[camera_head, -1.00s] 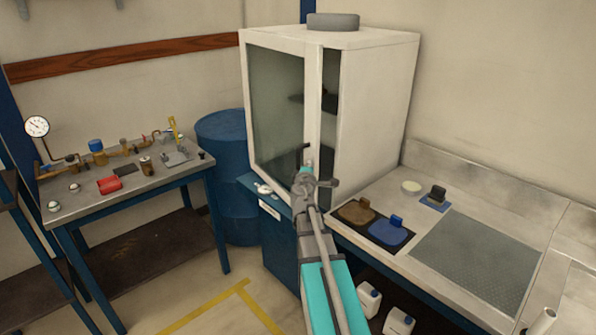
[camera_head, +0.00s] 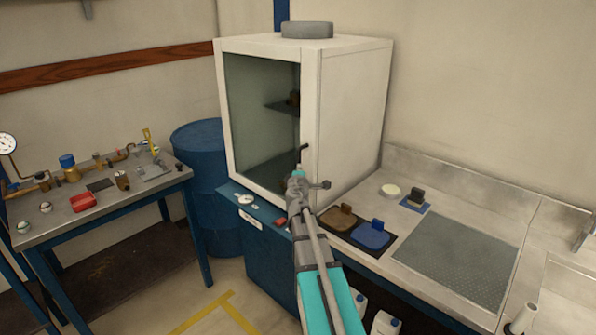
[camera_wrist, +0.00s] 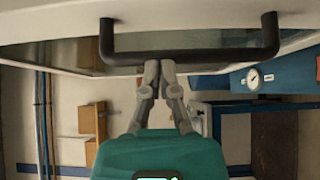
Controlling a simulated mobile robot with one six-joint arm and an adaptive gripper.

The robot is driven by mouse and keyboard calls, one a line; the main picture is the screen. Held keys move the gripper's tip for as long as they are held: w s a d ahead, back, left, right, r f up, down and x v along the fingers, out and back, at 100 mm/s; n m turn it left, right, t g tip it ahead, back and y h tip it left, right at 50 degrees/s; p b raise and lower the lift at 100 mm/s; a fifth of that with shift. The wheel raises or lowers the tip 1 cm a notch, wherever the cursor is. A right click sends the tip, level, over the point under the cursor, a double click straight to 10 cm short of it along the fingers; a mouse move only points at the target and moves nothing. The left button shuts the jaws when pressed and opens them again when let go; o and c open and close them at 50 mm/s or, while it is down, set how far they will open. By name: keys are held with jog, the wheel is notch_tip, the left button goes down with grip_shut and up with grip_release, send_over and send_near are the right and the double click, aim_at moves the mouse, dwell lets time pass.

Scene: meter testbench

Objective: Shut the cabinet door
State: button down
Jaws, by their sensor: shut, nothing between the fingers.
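The white cabinet (camera_head: 350,120) stands at the back with its glass-fronted door (camera_head: 262,120) lying against the front. I see no clear gap along the door's right edge; whether it is fully flush I cannot tell. The dark door handle (camera_head: 304,148) is near that edge. In the wrist view the handle (camera_wrist: 200,56) is a black bar across the top. My gripper (camera_head: 299,170) is at the door front by the handle. Its fingertips (camera_wrist: 160,66) are together and empty, at the handle's bar; whether they touch is unclear. My arm hides the door's lower right corner.
A blue bench unit (camera_head: 265,250) with a small gauge (camera_head: 244,199) is below the cabinet. A steel counter (camera_head: 420,215) with brown and blue pads runs to the right. A blue drum (camera_head: 205,150) and a table (camera_head: 100,200) with pipe fittings stand left.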

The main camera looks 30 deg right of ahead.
jog(key=s+d, duration=0.2)
jog(key=s, duration=0.7)
jog(key=shift+s, duration=0.15)
dwell(0.5)
jog(key=shift+a, duration=0.1)
dwell(0.5)
jog(key=s+a+f+m+g+y, duration=0.25)
jog(key=a+f+m+g, duration=0.35)
jog(key=a, duration=0.3)
jog(key=s+a+f+m+g+y, duration=0.1)
jog(key=s+a+f+m+g, duration=0.3)
jog(key=a+f, duration=0.45)
jog(key=s+a+f+g+y, duration=0.2)
jog(key=s+a+y, duration=0.1)
jog(key=a, duration=0.6)
jog(key=s+a+f+m+g+y, duration=0.1)
jog(key=s+a, duration=0.4)
jog(key=a, duration=0.5)
jog(key=shift+s+a+f+g+y, duration=0.15)
jog(key=shift+a+f+g+y, duration=0.3)
jog(key=shift+g+y, duration=0.7)
